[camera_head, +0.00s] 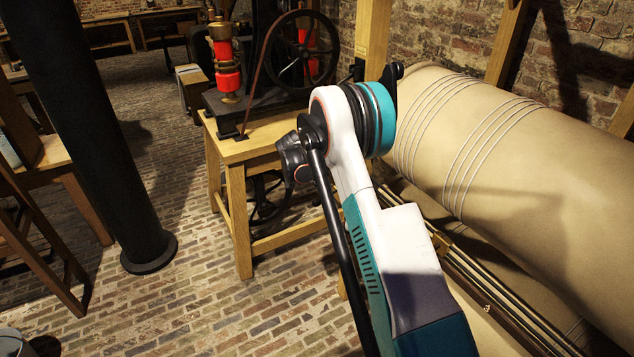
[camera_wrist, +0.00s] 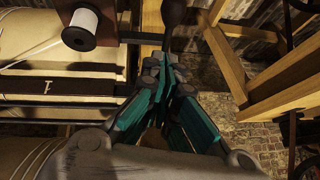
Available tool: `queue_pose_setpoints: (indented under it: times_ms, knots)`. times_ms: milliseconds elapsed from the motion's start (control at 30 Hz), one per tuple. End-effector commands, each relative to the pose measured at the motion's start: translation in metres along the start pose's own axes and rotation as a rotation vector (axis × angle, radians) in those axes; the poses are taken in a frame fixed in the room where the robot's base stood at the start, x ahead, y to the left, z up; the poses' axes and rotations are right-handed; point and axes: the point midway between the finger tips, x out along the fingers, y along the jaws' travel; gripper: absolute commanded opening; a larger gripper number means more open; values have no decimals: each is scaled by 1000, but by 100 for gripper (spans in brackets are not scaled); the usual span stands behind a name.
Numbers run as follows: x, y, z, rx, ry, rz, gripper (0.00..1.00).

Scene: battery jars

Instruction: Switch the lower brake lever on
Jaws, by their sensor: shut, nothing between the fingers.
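In the wrist view my gripper (camera_wrist: 163,66) is shut and empty, its teal and grey fingers drawn together. A dark, rounded lever-like handle (camera_wrist: 173,14) shows just beyond the fingertips at the top of the picture. I cannot tell whether it is the lower brake lever, nor whether the fingertips touch it. In the head view my arm's white and teal links block the view of the gripper. No brake lever can be made out there for certain.
A large beige cylinder (camera_head: 520,150) lies right of my arm. A wooden table (camera_head: 240,150) carries a black wheel machine (camera_head: 302,50) and a red jar (camera_head: 227,65). A black column (camera_head: 95,120) stands left. A white spool (camera_wrist: 80,28) and wooden beams (camera_wrist: 285,100) flank my gripper.

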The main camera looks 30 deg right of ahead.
Motion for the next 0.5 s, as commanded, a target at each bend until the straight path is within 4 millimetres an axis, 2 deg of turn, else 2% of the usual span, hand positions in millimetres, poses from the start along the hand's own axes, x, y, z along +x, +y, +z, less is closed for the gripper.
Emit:
queue_pose_setpoints:
  times_ms: [33,200,500]
  knots:
    - [9,0,8,-1,0,-1,0]
    - [23,0,22,-2,0,-1,0]
    - [28,0,29,-1,0,-1,0]
